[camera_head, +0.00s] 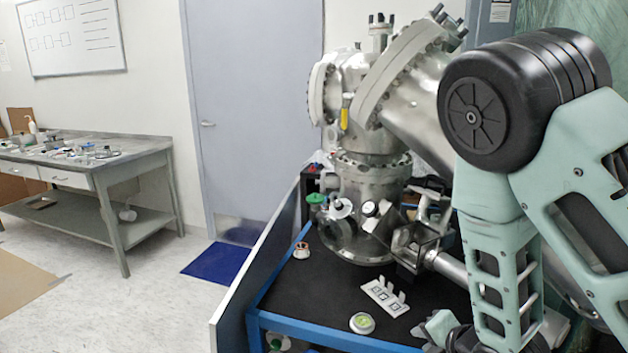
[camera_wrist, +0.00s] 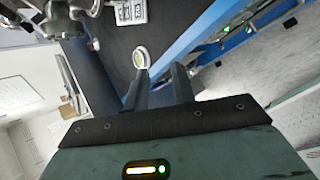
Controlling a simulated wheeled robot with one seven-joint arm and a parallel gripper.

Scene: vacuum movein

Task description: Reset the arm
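My arm, pale green with a large black joint, fills the right side of the head view and bends down over the bench. My gripper (camera_wrist: 160,78) shows in the wrist view with its two dark fingers apart and nothing between them. In the head view its end is at the bottom edge, largely cut off, beside the front of a black-topped bench with a blue frame (camera_head: 335,338). A small round green-and-white item (camera_head: 362,323) lies on the bench; in the wrist view it (camera_wrist: 140,58) appears just beyond the fingertips.
A steel vacuum chamber (camera_head: 370,185) stands on the bench behind my arm. A white marked plate with upright tabs (camera_head: 384,298) and a small white-and-orange item (camera_head: 301,251) are also on the bench. A grey worktable (camera_head: 120,158) stands far left, with open floor between.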

